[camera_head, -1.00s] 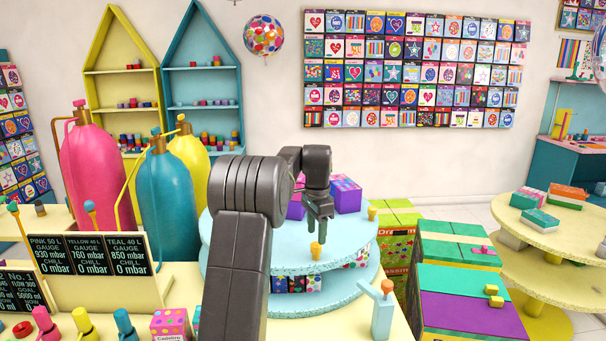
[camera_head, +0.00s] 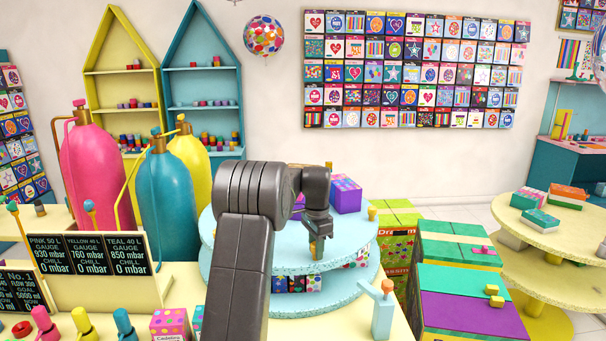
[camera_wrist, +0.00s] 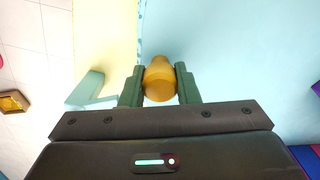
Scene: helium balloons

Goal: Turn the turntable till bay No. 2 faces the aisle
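The turntable is a pale blue two-tier round stand (camera_head: 340,290) in the middle of the head view. Its blue top also fills much of the wrist view (camera_wrist: 230,60). An orange-yellow knob (camera_wrist: 159,80) stands up near the rim of the turntable. My gripper (camera_wrist: 160,84) is down around this knob, with one green finger against each side. In the head view my gripper (camera_head: 318,246) is at the front of the upper tier and mostly hides the knob. A second yellow knob (camera_head: 372,213) is at the right rim. I cannot read any bay number.
Purple boxes (camera_head: 346,195) stand on the upper tier, and small boxes (camera_head: 297,283) fill the lower tier. A pale blue post with an orange top (camera_head: 383,311) stands close at the front right. Gas cylinders (camera_head: 168,200) are at left; green and purple crates (camera_head: 470,305) are at right.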

